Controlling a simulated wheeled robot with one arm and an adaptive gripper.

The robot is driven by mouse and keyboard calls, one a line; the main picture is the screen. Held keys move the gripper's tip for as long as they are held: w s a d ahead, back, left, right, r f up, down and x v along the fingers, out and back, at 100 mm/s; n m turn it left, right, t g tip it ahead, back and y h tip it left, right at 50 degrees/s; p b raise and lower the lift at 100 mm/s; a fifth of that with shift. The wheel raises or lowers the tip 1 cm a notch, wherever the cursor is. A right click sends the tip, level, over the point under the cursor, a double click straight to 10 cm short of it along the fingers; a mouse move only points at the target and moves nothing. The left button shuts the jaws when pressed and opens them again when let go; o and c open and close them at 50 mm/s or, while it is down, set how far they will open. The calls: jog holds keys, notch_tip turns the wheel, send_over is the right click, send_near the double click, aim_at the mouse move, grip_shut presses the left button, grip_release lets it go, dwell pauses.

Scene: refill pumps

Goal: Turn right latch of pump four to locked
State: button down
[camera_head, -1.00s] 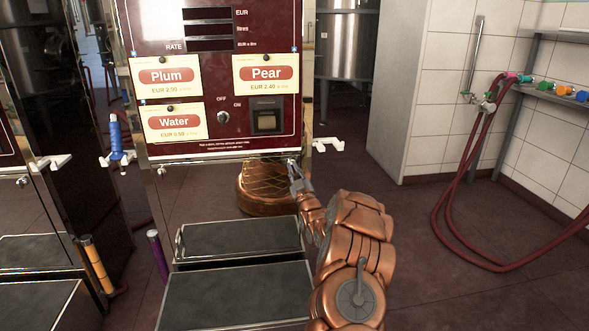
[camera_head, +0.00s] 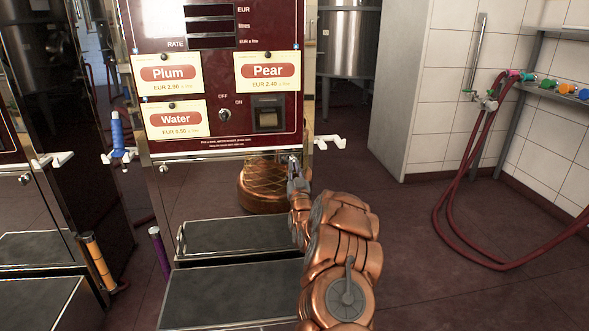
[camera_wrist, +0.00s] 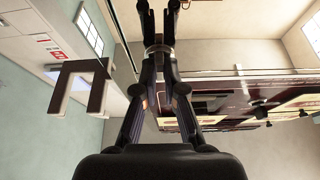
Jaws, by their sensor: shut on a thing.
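The pump with the maroon panel (camera_head: 265,28) and Plum, Pear and Water cards stands ahead; no pump number is readable. My gripper (camera_head: 293,163) is at the lower right corner of its panel, fingers pointing up. The right latch is there, mostly covered by my fingers, so its angle cannot be told. My gripper is shut on it. The left latch (camera_head: 163,168) is a small knob below the panel's lower left corner. In the wrist view, my two dark fingers (camera_wrist: 158,10) reach to the top edge with a narrow gap between them, and the panel (camera_wrist: 215,100) lies to their right.
A white hook (camera_head: 328,141) juts out right of the panel, close to my gripper; it looks dark in the wrist view (camera_wrist: 75,82). A grey-topped step (camera_head: 235,290) lies below.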

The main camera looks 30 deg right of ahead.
jog(key=c, duration=1.3)
grip_release()
jog(key=shift+o, duration=0.2)
jog(key=v, duration=1.2)
